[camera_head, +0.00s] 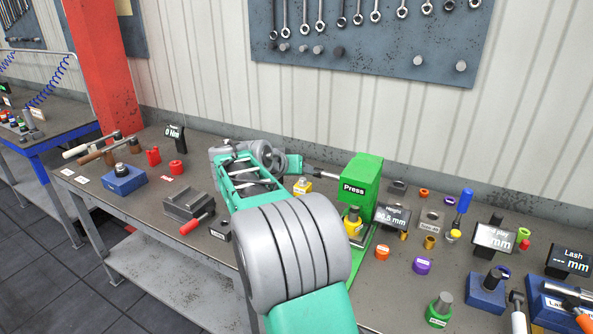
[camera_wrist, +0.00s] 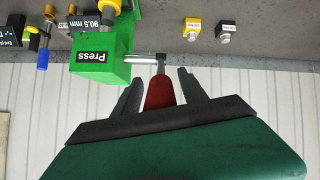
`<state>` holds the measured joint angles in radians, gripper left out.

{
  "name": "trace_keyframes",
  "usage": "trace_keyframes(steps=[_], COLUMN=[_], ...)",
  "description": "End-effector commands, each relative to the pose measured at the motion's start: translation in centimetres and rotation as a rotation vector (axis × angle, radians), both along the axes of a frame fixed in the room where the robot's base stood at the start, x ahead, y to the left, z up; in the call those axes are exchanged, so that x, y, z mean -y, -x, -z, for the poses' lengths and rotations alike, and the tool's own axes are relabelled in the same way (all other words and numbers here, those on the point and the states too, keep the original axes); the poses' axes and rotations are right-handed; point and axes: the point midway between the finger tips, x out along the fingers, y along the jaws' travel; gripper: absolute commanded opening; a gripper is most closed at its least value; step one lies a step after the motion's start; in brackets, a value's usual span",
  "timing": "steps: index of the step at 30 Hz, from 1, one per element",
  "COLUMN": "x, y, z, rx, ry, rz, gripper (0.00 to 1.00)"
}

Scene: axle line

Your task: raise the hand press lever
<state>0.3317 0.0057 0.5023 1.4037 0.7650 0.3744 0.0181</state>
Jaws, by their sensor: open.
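The green hand press (camera_head: 362,184) stands on the bench at the centre right in the head view. It also shows in the wrist view (camera_wrist: 98,58), upside down. Its metal lever (camera_head: 324,175) sticks out to the left, roughly level, toward the end of my arm. In the wrist view the lever rod (camera_wrist: 145,58) ends in a red grip (camera_wrist: 159,93). My gripper (camera_wrist: 161,78) is open, with one finger on each side of the red grip and visible gaps between. In the head view my fingers cannot be made out.
A yellow-capped part (camera_head: 352,221) stands under the press head. A height display (camera_head: 394,215) reading about 90.5 mm stands close to its right. A small yellow block (camera_head: 302,186) lies near the lever. Tools and small parts crowd the right bench. A tool board (camera_head: 360,40) hangs behind.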

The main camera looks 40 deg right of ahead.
Motion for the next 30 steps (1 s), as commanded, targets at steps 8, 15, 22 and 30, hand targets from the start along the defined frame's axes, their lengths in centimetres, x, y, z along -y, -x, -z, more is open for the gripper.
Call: trace_keyframes(steps=[8,15,22,30], x=[-3.1,-6.0,-6.2,-6.9], y=[0.8,1.9,2.1,2.3], z=[-1.9,-4.2,-4.5,-3.0], rx=[0.004,0.002,0.000,-0.012], ry=[0.001,0.000,-0.001,-0.020], rz=[-0.006,-0.003,-0.002,-0.017], gripper=[0.50,0.50,0.50,0.50])
